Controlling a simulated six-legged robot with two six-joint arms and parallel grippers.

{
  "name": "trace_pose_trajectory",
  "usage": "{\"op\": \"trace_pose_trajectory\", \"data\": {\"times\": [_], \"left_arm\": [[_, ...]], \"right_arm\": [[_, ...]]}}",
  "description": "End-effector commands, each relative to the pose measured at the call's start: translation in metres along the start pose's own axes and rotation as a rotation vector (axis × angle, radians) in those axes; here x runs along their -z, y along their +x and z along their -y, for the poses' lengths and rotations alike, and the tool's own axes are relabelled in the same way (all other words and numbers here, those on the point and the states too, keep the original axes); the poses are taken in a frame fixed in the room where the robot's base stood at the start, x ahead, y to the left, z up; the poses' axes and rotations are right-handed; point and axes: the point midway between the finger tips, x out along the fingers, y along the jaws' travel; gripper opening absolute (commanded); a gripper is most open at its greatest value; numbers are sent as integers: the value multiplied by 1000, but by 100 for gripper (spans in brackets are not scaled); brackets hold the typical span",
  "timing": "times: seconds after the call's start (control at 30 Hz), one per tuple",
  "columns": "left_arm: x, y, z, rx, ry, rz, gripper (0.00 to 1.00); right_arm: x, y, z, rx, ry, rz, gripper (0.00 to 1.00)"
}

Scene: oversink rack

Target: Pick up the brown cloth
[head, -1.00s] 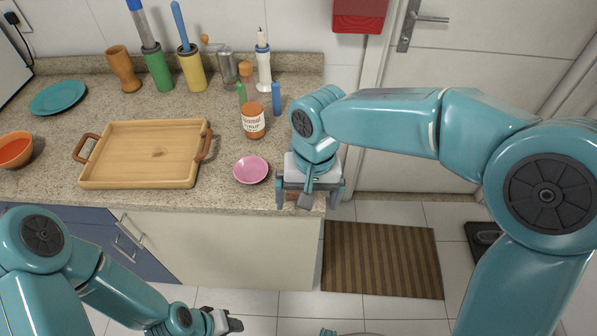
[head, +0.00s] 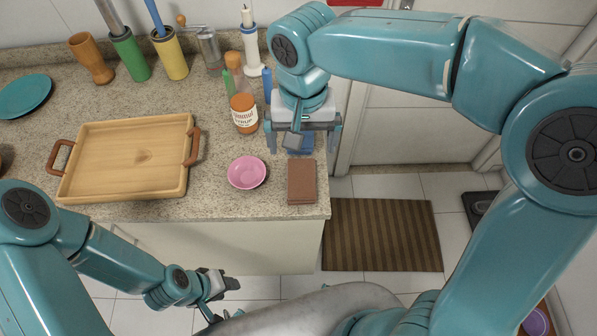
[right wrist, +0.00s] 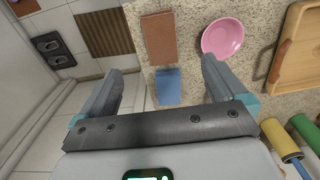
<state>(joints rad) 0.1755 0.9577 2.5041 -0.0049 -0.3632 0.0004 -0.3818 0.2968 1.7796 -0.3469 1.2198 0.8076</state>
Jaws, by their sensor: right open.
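The brown cloth (head: 301,182) is a flat rectangle on the counter near its front right corner, right of the pink saucer. It also shows in the right wrist view (right wrist: 158,38), beyond the fingertips. My right gripper (head: 303,143) is open and empty, behind the brown cloth and above a blue cloth or sponge (head: 299,148). In the right wrist view, the blue piece (right wrist: 168,87) lies between the spread fingers, below them; I cannot tell the exact height. My left gripper (head: 218,290) is low in front of the counter, away from the cloth; its jaw state is unclear.
The pink saucer (head: 247,172) stands left of the brown cloth. A syrup bottle (head: 244,112) stands close left of my right gripper. A wooden tray (head: 128,199) lies further left. Several containers line the wall. The counter ends just right of the cloth.

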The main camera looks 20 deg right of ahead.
Motion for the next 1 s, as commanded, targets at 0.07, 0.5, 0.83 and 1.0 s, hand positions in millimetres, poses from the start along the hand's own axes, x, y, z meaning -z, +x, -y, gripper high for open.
{"op": "trace_pose_trajectory", "data": {"times": [0.07,0.5,0.83,1.0], "left_arm": [[0,1,0,0,0,1,43],[0,0,0,0,0,0,43],[0,-8,-3,0,0,0,43],[0,-9,-3,0,0,0,43]], "right_arm": [[-3,16,-1,-3,0,6,99],[-5,100,0,-1,0,3,99],[2,140,1,-2,0,6,99],[2,154,1,1,0,3,99]]}}
